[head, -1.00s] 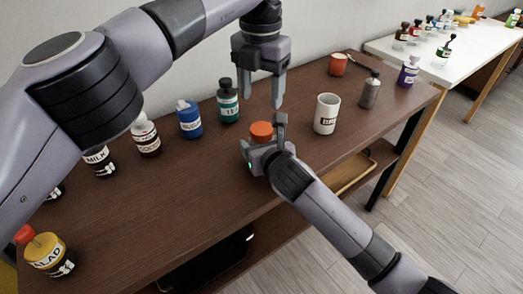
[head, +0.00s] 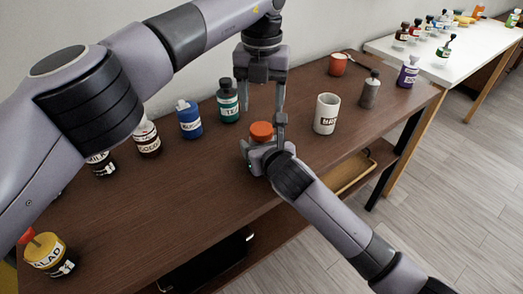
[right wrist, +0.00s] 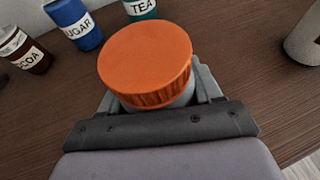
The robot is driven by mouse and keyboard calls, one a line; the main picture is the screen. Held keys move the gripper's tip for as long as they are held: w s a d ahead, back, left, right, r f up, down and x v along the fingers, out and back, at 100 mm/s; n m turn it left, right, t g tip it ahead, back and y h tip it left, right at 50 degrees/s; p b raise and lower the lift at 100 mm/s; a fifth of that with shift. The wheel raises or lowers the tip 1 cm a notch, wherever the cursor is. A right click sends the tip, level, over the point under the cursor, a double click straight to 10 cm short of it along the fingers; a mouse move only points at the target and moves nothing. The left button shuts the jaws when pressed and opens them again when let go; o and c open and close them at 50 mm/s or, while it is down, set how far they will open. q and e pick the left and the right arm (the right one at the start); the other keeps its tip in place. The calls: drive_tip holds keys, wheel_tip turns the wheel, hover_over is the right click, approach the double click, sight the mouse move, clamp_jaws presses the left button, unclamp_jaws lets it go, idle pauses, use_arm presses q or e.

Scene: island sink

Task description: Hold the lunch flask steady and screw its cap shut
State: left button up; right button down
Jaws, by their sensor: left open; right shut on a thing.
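The lunch flask is mostly hidden by my right gripper. Its orange cap (head: 262,130) sits on top in the head view, and fills the middle of the right wrist view (right wrist: 147,60). A pale strip of the flask body (right wrist: 182,97) shows under the cap's ribbed edge. My right gripper (head: 262,150) is shut on the flask, which stands near the table's front edge. My left gripper (head: 264,108) points down over the cap with its fingers spread and empty. No left finger shows against the cap in the right wrist view.
A white mug (head: 326,114) and a grey bottle (head: 370,90) stand to the right. Teal (head: 228,100) and blue (head: 190,120) bottles stand behind to the left. A yellow salad jar (head: 45,254) is at the front left.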

sight(261, 128)
use_arm(q)
wheel_tip(261, 128, down, 6)
drive_tip(key=shift+f, duration=0.1)
idle(0.4)
drive_tip(key=c, duration=0.9)
drive_tip(key=o, duration=1.2)
